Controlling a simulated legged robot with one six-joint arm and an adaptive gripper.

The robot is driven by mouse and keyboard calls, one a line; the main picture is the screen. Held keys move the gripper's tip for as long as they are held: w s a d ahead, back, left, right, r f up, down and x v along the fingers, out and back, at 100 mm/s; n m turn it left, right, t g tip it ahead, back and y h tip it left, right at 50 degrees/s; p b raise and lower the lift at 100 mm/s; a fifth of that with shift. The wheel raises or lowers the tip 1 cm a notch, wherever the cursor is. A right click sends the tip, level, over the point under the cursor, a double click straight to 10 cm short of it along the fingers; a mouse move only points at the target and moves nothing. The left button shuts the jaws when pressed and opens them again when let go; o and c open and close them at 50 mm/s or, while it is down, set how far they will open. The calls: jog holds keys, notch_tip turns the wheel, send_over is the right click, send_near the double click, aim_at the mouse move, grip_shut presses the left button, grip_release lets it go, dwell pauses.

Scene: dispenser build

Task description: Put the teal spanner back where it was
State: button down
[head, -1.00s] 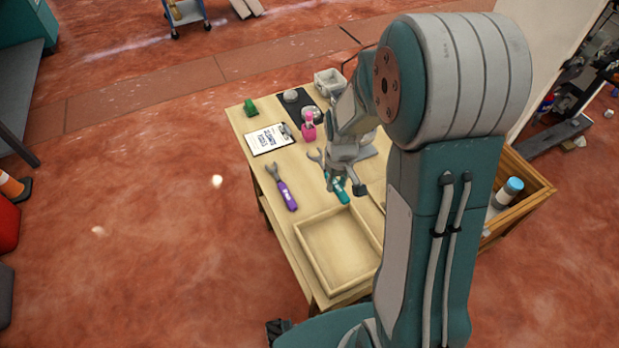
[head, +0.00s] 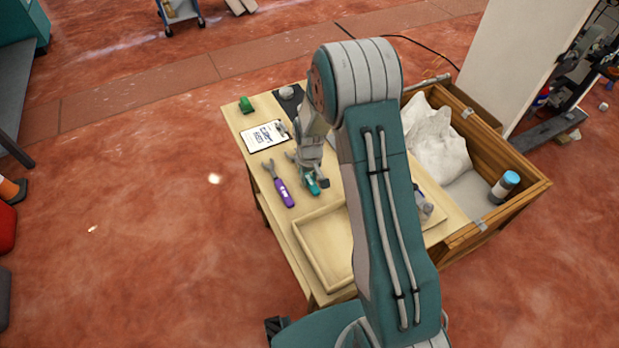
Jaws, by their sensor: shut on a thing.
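The teal spanner (head: 312,187) is at my gripper (head: 313,178), on the wooden table, between the purple spanner and the shallow wooden tray. My gripper is shut on it, pointing down. Its pale open jaw end shows to the upper left of my gripper; part of the spanner is hidden behind the fingers. I cannot tell whether it touches the tabletop. A purple spanner (head: 282,188) lies on the table just left of it.
The shallow wooden tray (head: 303,256) sits in front at the table's near end. A clipboard (head: 264,136) and a green object (head: 246,104) lie at the far left. A wooden crate (head: 530,206) on the right holds a white sack (head: 438,143) and a blue-capped bottle (head: 504,187).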

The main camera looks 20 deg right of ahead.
jog(key=shift+a+f, duration=0.15)
jog(key=shift+a, duration=0.15)
jog(key=shift+d+f, duration=0.1)
jog(key=shift+c, duration=2.2)
grip_release()
jog(key=shift+d, duration=0.2)
notch_tip(320, 180, up, 13)
jog(key=s+r+m+t, duration=0.1)
jog(key=s+r, duration=0.5)
jog(key=r, duration=0.2)
jog(key=s+r+t, duration=0.2)
jog(key=s+r, duration=0.3)
jog(key=r, duration=0.3)
jog(key=s+a+r+m+t, duration=0.1)
jog(key=s+r, duration=0.4)
jog(key=s, duration=1)
jog(key=shift+r+t, duration=0.15)
jog(key=shift+t, duration=0.65)
